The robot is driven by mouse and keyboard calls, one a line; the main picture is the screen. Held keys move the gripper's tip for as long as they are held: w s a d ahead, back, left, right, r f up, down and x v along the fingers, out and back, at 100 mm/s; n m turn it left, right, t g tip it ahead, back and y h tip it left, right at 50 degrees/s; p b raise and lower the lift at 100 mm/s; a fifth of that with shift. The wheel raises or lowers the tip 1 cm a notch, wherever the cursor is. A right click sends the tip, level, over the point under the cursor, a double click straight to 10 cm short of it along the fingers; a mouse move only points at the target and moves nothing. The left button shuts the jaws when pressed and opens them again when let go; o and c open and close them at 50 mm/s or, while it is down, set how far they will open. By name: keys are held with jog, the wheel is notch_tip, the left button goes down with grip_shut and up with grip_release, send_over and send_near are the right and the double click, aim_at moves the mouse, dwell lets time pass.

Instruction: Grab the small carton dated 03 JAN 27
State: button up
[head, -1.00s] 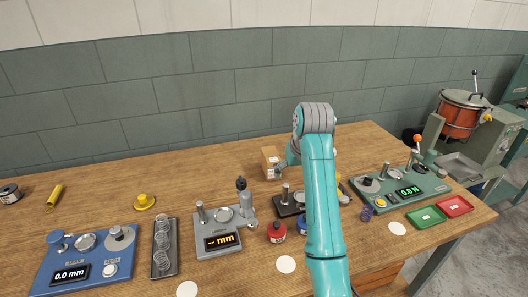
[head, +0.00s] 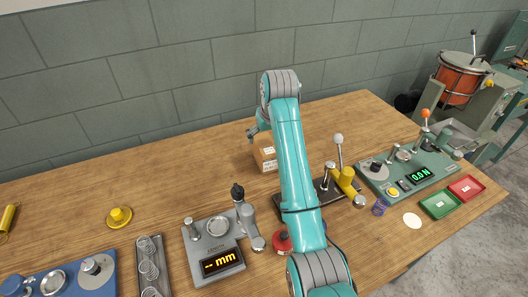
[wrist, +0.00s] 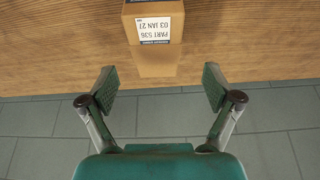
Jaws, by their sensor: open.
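The small carton (head: 265,158) is a brown box standing on the wooden bench behind my arm in the head view. In the wrist view the carton (wrist: 153,22) shows upside down at the top centre, with a white label reading PART 536 and 03 JAN 27. My gripper (wrist: 160,85) is open and empty, its two fingers spread wide apart. The carton lies beyond the fingertips, roughly centred between them, and nothing touches it. In the head view my gripper (head: 258,134) is small and partly hidden by my arm, close to the carton.
A dark fixture with a yellow lever (head: 345,181) stands right of my arm. A grey gauge (head: 211,243) reading "-- mm" stands in front to the left. A green force tester (head: 408,172), a green tray (head: 440,204) and a red tray (head: 466,188) are at the right. The wall is behind.

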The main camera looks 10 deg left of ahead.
aim_at(266, 144)
jog(key=shift+d+x, duration=0.15)
jog(key=shift+x, duration=1.4)
jog(key=shift+d+x, duration=0.15)
jog(key=shift+x, duration=1.45)
jog(key=shift+f, duration=0.3)
jog(key=c, duration=1.4)
grip_shut()
jog(key=shift+r, duration=0.15)
